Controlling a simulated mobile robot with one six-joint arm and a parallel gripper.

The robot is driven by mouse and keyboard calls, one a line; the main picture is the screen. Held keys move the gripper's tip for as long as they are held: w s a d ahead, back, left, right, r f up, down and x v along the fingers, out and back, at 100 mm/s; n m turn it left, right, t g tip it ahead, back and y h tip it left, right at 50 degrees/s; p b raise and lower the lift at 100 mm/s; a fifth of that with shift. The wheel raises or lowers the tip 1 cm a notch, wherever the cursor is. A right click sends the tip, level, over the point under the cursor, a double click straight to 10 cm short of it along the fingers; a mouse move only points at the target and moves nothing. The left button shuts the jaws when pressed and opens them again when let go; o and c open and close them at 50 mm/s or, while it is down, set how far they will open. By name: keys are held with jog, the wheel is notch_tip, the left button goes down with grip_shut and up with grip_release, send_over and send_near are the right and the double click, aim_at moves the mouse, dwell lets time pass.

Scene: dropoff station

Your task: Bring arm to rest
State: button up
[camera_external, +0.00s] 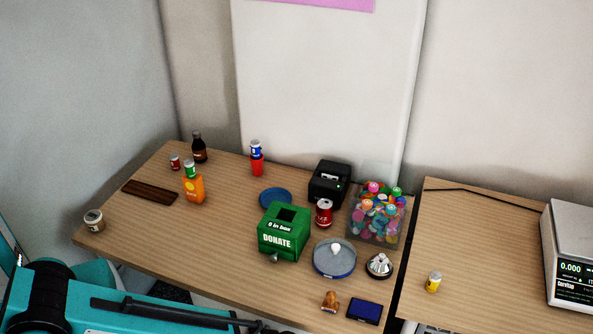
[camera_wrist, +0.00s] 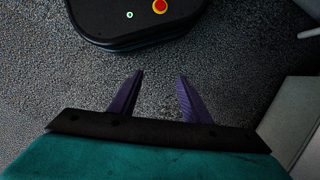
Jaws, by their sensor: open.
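My gripper (camera_wrist: 160,76) shows in the wrist view with its two dark purple fingers spread apart. Nothing is between them; grey carpet lies behind. In the external view my teal arm lies low at the bottom left, in front of the table (camera_external: 150,245). My fingertips cannot be made out in that view. The wrist view looks down at the floor, with my black base with a red button at the top.
The table holds a green donation box (camera_external: 285,232), a tub of colourful items (camera_external: 376,215), a black printer (camera_external: 329,182), an orange bottle (camera_external: 194,190) and a brown board (camera_external: 150,192). A scale (camera_external: 570,255) and yellow can (camera_external: 433,282) stand on the right table (camera_external: 470,240).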

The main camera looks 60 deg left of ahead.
jog(key=s+a+n+g, duration=0.1)
jog(key=s+n, duration=0.1)
jog(key=s, duration=0.4)
jog(key=s+a+f+n+g+h+p, duration=0.1)
jog(key=s+n, duration=0.2)
jog(key=s, duration=0.3)
jog(key=shift+s+a+f+h, duration=0.15)
jog(key=shift+s+a+h, duration=0.15)
jog(key=shift+s+a, duration=0.1)
